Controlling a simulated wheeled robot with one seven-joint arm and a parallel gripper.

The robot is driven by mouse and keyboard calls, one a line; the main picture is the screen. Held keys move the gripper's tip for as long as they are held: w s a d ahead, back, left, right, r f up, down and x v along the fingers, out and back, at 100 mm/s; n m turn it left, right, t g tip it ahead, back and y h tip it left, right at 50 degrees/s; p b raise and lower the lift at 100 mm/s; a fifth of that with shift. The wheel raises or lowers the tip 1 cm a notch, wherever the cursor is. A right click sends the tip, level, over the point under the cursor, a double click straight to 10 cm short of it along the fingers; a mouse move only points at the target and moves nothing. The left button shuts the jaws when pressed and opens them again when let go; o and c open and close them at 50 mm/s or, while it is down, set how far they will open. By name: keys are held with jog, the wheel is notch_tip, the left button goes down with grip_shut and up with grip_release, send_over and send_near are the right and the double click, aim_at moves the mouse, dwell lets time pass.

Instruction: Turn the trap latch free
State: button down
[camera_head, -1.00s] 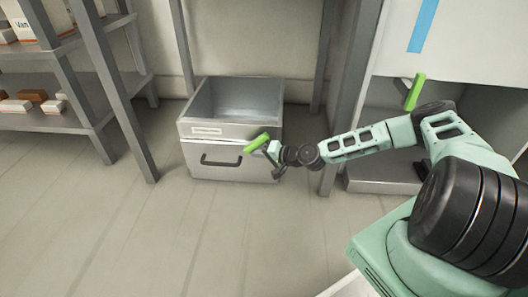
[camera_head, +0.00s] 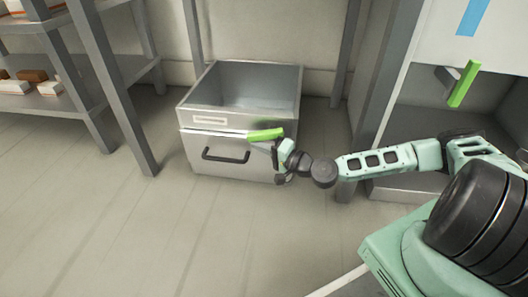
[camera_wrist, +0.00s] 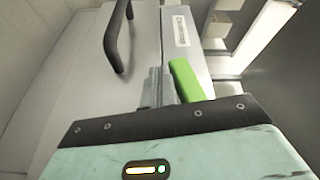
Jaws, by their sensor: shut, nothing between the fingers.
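A bright green latch bar (camera_head: 266,134) lies across the upper right front of a grey metal bin (camera_head: 215,145), nearly level with a slight rise to the right. In the wrist view the green bar (camera_wrist: 187,80) stands just right of my fingers. My gripper (camera_head: 277,152) is at the bar's right end, close against the bin front. In the wrist view my fingers (camera_wrist: 160,86) are together with nothing between them. I cannot tell whether they touch the bar. My gripper hides part of the bin's right front.
The bin has a black handle (camera_head: 226,155) and an open, empty top. A second green bar (camera_head: 463,84) is on the white cabinet (camera_head: 492,62) at right. Grey posts and shelves with boxes (camera_head: 32,75) stand at left. The floor in front is clear.

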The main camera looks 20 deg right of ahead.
jog(key=shift+w+a+r+m+t+y+b, duration=0.25)
jog(key=shift+t+b, duration=0.25)
jog(key=shift+b, duration=0.9)
jog(key=shift+r+b, duration=0.1)
jog(key=shift+b, duration=0.45)
jog(key=shift+s, duration=0.1)
jog(key=f+p+v, duration=0.1)
jog(key=p+v, duration=0.4)
jog(key=v, duration=1.2)
jog(key=shift+s, duration=0.15)
